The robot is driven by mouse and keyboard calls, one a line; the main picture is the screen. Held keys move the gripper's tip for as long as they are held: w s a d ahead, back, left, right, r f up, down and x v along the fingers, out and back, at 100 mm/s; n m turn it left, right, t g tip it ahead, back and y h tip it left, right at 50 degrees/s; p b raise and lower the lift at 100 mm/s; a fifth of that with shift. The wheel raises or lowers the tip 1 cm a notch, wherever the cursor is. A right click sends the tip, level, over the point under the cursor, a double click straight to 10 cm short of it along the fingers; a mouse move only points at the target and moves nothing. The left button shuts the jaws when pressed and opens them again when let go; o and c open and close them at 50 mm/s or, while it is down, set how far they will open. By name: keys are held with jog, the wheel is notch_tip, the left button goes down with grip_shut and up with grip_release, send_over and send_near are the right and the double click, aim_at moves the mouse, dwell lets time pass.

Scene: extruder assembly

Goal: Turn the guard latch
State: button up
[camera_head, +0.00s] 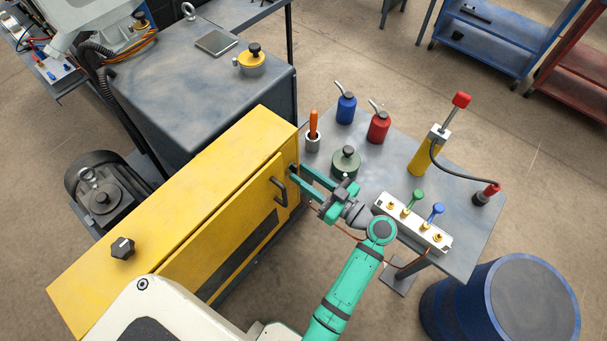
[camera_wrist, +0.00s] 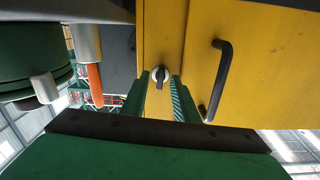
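The black handle (camera_head: 279,190) is just left of the fingertips there.
A grey side table (camera_head: 465,225) at right holds a green round pot (camera_head: 345,162), an orange-handled tool (camera_head: 313,125), blue (camera_head: 346,108) and red (camera_head: 378,126) bottles and a valve block (camera_head: 412,222). The pot and tool are close to my gripper.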

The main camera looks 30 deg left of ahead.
jog(key=d, duration=0.3)
jog(key=s+d, duration=0.1)
jog(key=d, duration=0.1)
jog(key=shift+d, duration=0.35)
jog(key=shift+d, duration=0.1)
jog(key=s+d, duration=0.1)
jog(key=d, duration=0.9)
jog(key=shift+s+d, duration=0.25)
